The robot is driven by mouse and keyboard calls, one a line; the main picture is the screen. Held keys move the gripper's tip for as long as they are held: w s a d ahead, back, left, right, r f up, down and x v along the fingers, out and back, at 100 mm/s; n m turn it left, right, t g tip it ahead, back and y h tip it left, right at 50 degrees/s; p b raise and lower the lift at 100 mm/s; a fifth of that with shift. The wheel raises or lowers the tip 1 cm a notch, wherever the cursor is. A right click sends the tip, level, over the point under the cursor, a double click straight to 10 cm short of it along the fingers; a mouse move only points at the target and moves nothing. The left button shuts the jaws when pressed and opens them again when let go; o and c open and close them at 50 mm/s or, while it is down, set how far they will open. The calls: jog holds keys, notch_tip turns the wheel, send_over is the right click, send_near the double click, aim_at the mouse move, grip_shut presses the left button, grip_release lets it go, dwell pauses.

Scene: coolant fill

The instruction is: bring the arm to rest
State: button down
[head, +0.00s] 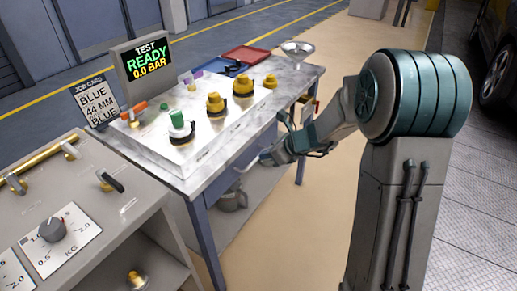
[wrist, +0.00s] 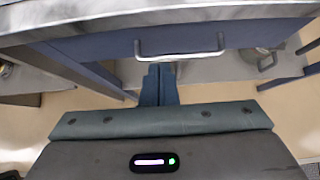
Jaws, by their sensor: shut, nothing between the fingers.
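My arm (head: 412,95) is bent in front of the workbench at the right of the head view. My gripper (head: 265,159) is low beside the bench front, below the top's edge. In the wrist view my gripper (wrist: 160,70) is shut, with its two fingers together and nothing between them. The fingertips point toward the bench front, just below a metal drawer handle (wrist: 180,53) in that picture. I cannot tell whether they touch the handle.
The workbench (head: 300,75) bears a panel of caps, a funnel (head: 297,51), a red tray (head: 247,54) and a blue tray (head: 217,79). A test display (head: 145,65) reads READY, 0.0 BAR. A jug (head: 232,197) stands on the lower shelf.

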jog(key=shift+s+d+r, duration=0.15)
jog(key=shift+s, duration=0.05)
jog(key=s+d+r+n+g+h+p, duration=0.1)
jog(key=s+d+r+n, duration=0.3)
jog(key=s+n, duration=0.4)
jog(key=s+d+r+n+h+p, duration=0.4)
jog(key=s+r+n, duration=0.3)
jog(key=s, duration=0.3)
jog(key=s+d+r+n+g+h+p, duration=0.1)
jog(key=s+d+r+n+h+p, duration=0.2)
jog(key=s+r+n, duration=0.3)
jog(key=s+d+n, duration=0.1)
jog(key=s+n, duration=0.2)
jog(key=shift+s+n+g, duration=0.15)
jog(key=shift+n+g, duration=0.15)
jog(key=shift+r, duration=0.1)
